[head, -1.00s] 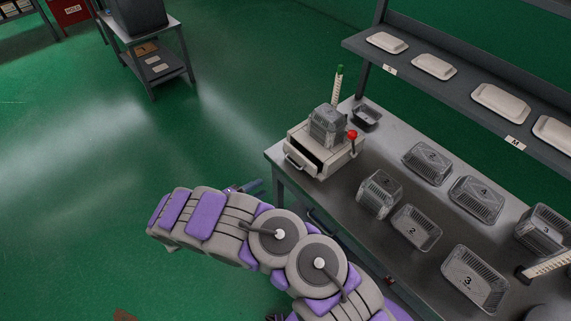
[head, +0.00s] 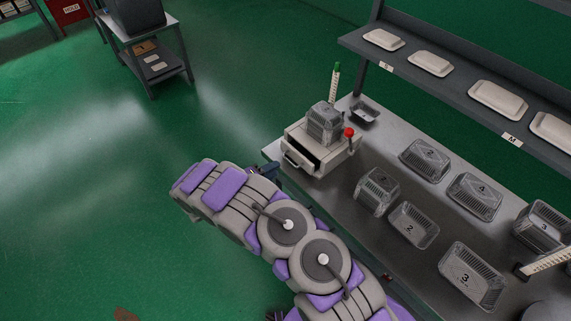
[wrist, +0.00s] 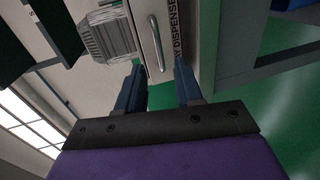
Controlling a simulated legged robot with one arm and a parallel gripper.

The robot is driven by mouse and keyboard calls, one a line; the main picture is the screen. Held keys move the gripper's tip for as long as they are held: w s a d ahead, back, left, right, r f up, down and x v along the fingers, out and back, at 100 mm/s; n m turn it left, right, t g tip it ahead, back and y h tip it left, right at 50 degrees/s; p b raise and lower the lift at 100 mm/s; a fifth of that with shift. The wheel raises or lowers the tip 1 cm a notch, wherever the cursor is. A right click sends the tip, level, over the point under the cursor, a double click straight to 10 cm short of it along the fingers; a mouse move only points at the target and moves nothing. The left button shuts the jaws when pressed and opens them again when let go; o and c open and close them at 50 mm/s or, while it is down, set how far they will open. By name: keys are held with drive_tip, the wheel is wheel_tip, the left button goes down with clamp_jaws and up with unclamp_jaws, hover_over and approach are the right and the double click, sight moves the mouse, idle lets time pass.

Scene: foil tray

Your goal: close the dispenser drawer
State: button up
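The dispenser (head: 343,157) is a pale box at the left end of the bench, with a stack of foil trays (head: 325,123) on top and a red knob (head: 349,132) at its side. Its drawer (head: 298,161) stands partly open, with a dark gap behind the front. In the wrist view the drawer handle (wrist: 156,43) lies ahead of my gripper (wrist: 158,72), roughly in line with the space between the fingers. My gripper is open and empty, with no clear contact with the drawer. In the head view my arm mostly hides it.
A shelf (head: 460,90) with white trays runs above the back. The green floor (head: 90,210) left of the bench is open.

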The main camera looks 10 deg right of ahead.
drive_tip(key=x, duration=0.6)
drive_tip(key=shift+w+d+f+b, duration=0.15)
drive_tip(key=shift+w+d+b, duration=0.1)
drive_tip(key=shift+b, duration=0.05)
drive_tip(key=shift+c, duration=0.2)
clamp_jaws()
drive_tip(key=shift+d+f, duration=0.1)
drive_tip(key=shift+f, duration=0.05)
idle(0.8)
